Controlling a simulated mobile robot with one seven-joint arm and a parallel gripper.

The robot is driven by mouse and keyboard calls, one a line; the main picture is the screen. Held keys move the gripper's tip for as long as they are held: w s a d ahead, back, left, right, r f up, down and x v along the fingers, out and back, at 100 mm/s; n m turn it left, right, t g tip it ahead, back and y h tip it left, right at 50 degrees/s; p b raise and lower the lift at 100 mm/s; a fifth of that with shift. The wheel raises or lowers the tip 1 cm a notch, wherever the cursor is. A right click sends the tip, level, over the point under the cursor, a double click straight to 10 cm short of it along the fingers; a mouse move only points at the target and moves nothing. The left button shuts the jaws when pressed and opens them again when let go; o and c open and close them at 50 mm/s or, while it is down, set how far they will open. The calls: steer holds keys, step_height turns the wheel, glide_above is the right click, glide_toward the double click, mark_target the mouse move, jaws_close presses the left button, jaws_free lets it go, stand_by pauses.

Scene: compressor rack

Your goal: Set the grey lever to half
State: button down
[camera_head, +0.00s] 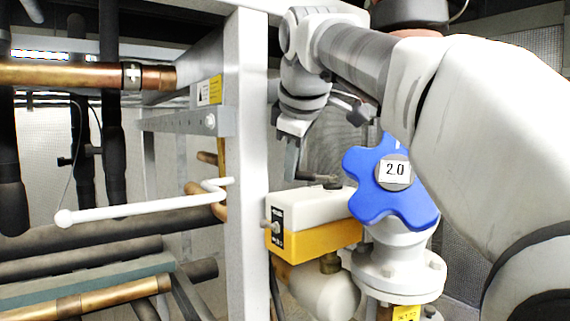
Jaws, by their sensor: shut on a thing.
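The finger contact is small and partly hidden, and I cannot read the lever's angle or any half mark. The white and yellow box (318,236) has a small dark round fitting (332,185) on top and a black labelled panel with a small knob (276,227) on its left end.
A white rod with a ball end (140,212) sticks out left of the grey upright (246,150). Copper and dark pipes fill the left side.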

steer(key=shift+s+a+n+y, duration=0.1)
steer(key=shift+s+n+y, duration=0.3)
steer(key=shift+n+y, duration=0.15)
steer(key=c, duration=0.8)
jaws_free()
steer(key=p+v, duration=0.3)
steer(key=v, duration=1.4)
steer(key=shift+r, duration=0.3)
steer(key=shift+o, duration=0.2)
